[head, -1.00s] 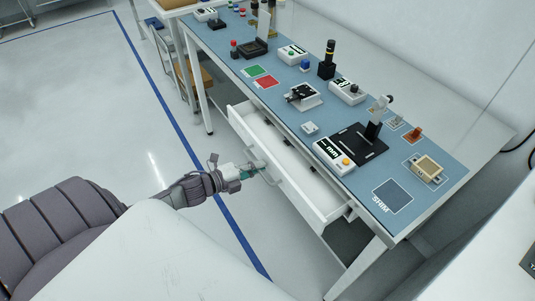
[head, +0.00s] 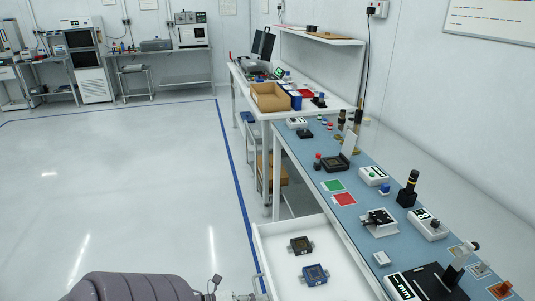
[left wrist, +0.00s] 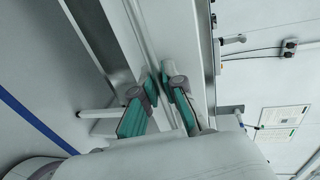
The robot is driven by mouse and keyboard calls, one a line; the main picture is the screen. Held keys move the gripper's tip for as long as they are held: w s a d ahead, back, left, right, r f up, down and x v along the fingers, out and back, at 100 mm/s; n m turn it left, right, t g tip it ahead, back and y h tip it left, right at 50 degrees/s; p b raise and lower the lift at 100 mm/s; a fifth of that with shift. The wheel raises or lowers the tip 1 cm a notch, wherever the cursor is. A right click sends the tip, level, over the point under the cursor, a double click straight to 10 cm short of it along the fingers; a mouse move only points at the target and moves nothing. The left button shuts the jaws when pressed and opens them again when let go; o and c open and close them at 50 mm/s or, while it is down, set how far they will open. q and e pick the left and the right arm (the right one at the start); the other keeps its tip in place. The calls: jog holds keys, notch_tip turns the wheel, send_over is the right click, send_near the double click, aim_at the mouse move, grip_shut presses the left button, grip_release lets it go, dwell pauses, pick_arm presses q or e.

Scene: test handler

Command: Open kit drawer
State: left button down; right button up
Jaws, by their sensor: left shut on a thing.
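The white kit drawer (head: 277,244) stands open under the blue-topped bench in the head view. A dark socket part (head: 301,245) and a blue socket part (head: 314,274) lie inside it. My left gripper (left wrist: 160,84) has teal-padded fingers closed on the handle in the left wrist view, though the fingers hide most of the grip. In the head view only a bit of it shows at the bottom edge. My right gripper is not in view.
A cardboard box (head: 270,97) stands on the farther bench. The floor left of the drawer is clear, with a blue line (head: 233,165).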

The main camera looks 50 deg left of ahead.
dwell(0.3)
pick_arm(q)
jog(key=c, duration=1.3)
grip_release()
jog(key=shift+o, duration=0.2)
jog(key=shift+s, duration=0.1)
jog(key=v, duration=1.2)
jog(key=shift+a+f, duration=0.1)
jog(key=shift+f, duration=0.05)
